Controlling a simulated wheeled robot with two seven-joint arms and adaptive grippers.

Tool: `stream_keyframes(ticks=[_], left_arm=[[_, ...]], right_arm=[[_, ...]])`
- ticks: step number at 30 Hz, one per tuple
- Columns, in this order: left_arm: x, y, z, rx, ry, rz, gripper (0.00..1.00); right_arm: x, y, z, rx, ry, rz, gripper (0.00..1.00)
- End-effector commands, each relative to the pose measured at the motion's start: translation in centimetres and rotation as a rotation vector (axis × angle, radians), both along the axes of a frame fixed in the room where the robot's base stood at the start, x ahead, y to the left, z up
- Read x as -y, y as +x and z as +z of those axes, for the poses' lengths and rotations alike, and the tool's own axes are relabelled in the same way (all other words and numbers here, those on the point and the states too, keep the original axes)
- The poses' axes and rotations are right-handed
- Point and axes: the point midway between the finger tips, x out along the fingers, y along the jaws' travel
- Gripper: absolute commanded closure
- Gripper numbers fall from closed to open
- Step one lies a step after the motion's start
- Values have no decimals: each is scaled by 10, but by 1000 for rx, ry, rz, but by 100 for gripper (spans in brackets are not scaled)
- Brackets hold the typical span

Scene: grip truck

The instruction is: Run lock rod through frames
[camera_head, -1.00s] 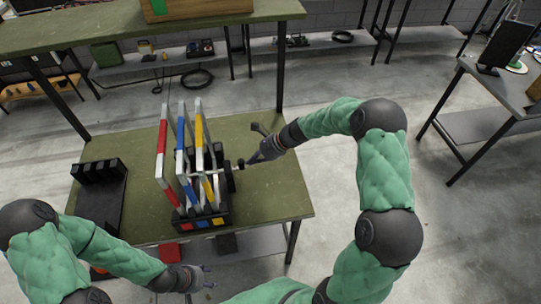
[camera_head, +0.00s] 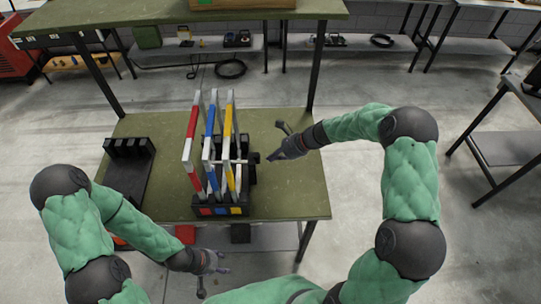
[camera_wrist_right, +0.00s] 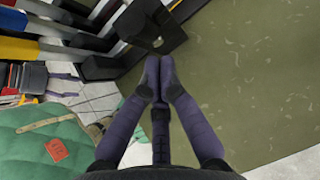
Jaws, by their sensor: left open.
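Three upright frames with red (camera_head: 191,131), blue (camera_head: 210,123) and yellow (camera_head: 228,122) bars stand in a black rack (camera_head: 222,211) on the green bench. A pale lock rod (camera_head: 232,162) runs crosswise at the frames, its right end by a black block (camera_head: 252,173). How far it passes through each frame is hard to tell. My right gripper (camera_head: 270,158) is just right of that block. In the right wrist view, its fingertips (camera_wrist_right: 158,62) are together with nothing visible between them, close to the black block (camera_wrist_right: 150,28). My left gripper (camera_head: 222,262) is open and empty, low in front of the bench.
An empty black slotted rack (camera_head: 128,172) lies at the bench's left. The green bench top (camera_head: 295,190) is bare on the right. A raised green shelf (camera_head: 130,22) spans the back.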

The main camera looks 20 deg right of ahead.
Motion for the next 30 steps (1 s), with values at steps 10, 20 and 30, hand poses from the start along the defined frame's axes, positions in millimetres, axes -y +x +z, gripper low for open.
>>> stream_keyframes(ticks=[10, 20, 30], left_arm=[[0, 0, 8, 0, 0, 0, 46], [0, 0, 11, 0, 0, -1, 46], [0, 0, 11, 0, 0, 0, 46]], right_arm=[[45, -19, 42, 3, -1, 0, 100], [70, -31, 69, 1, -1, 1, 100], [72, -32, 71, 0, 0, 3, 100]])
